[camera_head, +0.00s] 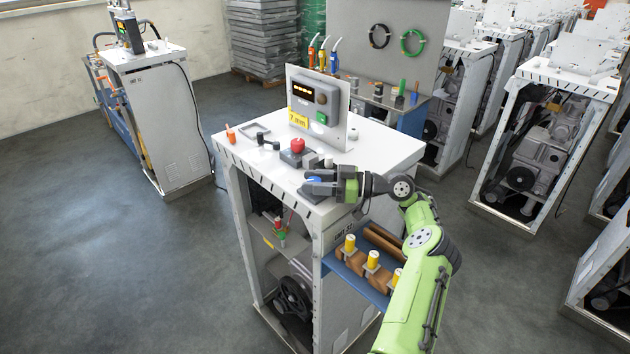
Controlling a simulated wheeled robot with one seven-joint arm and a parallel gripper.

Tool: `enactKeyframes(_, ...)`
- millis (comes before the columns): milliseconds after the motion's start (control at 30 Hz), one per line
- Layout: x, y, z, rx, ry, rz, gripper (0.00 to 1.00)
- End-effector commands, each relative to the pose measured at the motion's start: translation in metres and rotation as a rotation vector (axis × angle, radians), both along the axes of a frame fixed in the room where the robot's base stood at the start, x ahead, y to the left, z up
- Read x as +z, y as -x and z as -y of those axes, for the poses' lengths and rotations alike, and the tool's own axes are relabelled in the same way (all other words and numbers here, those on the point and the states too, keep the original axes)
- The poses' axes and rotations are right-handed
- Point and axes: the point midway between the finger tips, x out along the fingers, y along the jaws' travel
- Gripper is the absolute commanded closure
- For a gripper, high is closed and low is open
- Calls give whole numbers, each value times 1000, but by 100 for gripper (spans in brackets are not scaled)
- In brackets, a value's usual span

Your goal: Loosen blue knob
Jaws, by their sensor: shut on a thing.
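The blue knob (314,180) sits on a dark base near the front edge of the white dispenser top (385,150). Only a small part of it shows between the dark fingers. My gripper (314,182) reaches in from the right, held low and nearly level, and is shut on the knob. My green arm comes up from the lower right. The gripper hides most of the knob, so its turn angle cannot be seen.
A red button (297,145) on a grey box stands just behind the gripper. A panel with a display (317,100) rises behind it. A blue shelf (345,270) with yellow-topped parts sits below.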

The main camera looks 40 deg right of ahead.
Motion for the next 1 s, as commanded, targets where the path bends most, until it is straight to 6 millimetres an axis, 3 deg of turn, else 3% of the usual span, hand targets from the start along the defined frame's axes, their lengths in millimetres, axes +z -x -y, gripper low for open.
enactKeyframes(33, 3, 0, 0, -1, -1, 7, 55)
enactKeyframes(133, 2, 0, 0, -1, 0, 6, 40)
enactKeyframes(533, 1, 6, 5, 0, -3, 4, 39)
enactKeyframes(1000, 0, 70, 64, -8, -4, 6, 39)
